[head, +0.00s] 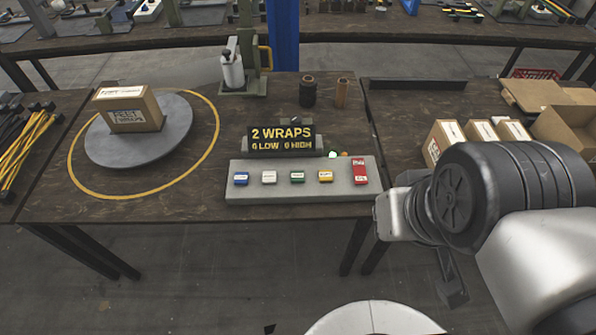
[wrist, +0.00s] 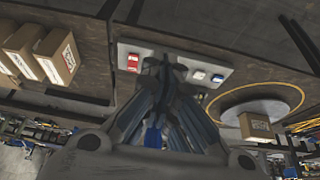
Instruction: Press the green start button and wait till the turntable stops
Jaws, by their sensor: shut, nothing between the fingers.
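The green start button (head: 297,177) is in the middle of the row on the grey control panel (head: 340,190) in the head view. In the wrist view the panel (wrist: 122,54) shows upside down, and my fingers hide the green button. My gripper (wrist: 165,65) is shut and empty, pointing toward the panel; whether it touches anything cannot be told. The grey turntable (head: 180,140) carries a cardboard box (head: 136,112) inside a yellow ring on the left of the table. It also shows in the wrist view (wrist: 280,106).
Blue (head: 241,179), white (head: 269,177) and yellow (head: 326,176) buttons and a red switch (head: 360,174) share the panel. A sign (head: 281,138) reading "2 WRAPS" stands behind it. Cardboard boxes (head: 447,137) stand right, near my arm. Cables (head: 25,150) lie far left.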

